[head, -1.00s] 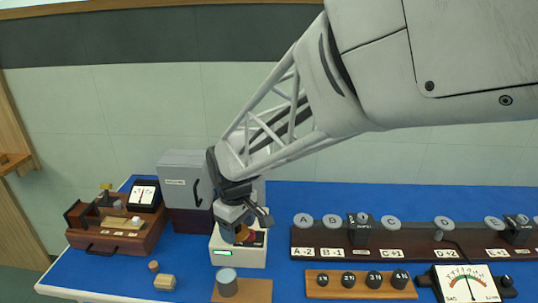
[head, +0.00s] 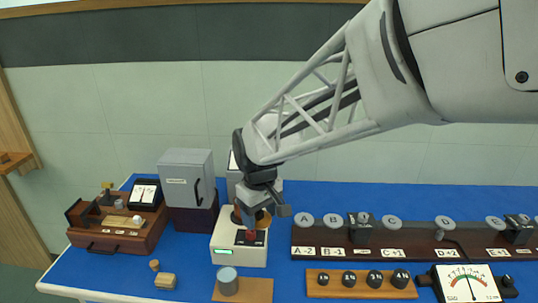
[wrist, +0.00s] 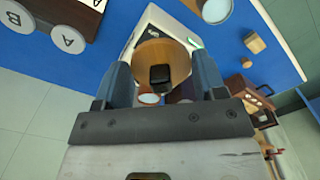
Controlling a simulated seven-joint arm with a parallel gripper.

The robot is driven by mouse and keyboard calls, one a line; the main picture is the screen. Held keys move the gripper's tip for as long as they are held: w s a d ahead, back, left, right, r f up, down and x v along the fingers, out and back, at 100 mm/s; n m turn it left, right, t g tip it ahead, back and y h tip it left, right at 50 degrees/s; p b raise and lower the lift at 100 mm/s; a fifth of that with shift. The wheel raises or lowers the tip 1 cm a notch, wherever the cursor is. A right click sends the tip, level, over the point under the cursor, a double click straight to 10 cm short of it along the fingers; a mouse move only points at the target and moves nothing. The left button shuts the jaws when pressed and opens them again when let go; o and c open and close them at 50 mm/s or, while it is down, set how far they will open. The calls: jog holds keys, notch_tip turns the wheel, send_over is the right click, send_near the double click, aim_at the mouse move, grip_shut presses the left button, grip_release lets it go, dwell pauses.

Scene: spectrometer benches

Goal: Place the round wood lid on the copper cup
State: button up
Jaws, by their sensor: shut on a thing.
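My gripper (head: 262,212) is over the white instrument (head: 226,244) with the green display. In the wrist view my gripper (wrist: 163,80) has its fingers on both sides of a round wood lid (wrist: 150,52) with a black knob, and is shut on it. In the head view the lid (head: 264,220) shows only partly, behind the fingers. I cannot make out the copper cup for certain. A small reddish-rimmed round thing (wrist: 148,99) shows below the lid in the wrist view, mostly hidden. I cannot tell whether the lid touches anything.
A grey cylinder (head: 228,284) stands on a wooden board (head: 259,289) in front. Small wooden pieces (head: 165,281) lie to its left. A grey box (head: 186,175) stands behind left. A dark lettered rack (head: 330,246), a weight stand (head: 340,292) and a dial meter (head: 465,283) are at right.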

jog(key=w+a, duration=0.2)
jog(key=w, duration=0.2)
jog(key=w+a+f, duration=0.1)
jog(key=w+a, duration=0.1)
jog(key=w, duration=0.3)
jog(key=w+a, duration=0.2)
jog(key=w, duration=0.3)
jog(key=shift+w+a+f, duration=0.15)
jog(key=shift+a+f, duration=0.1)
jog(key=shift+a, duration=0.1)
jog(key=shift+f, duration=1.75)
jog(key=o, duration=0.9)
jog(key=shift+f, duration=0.1)
notch_tip(320, 180, up, 12)
jog(key=shift+r, duration=0.15)
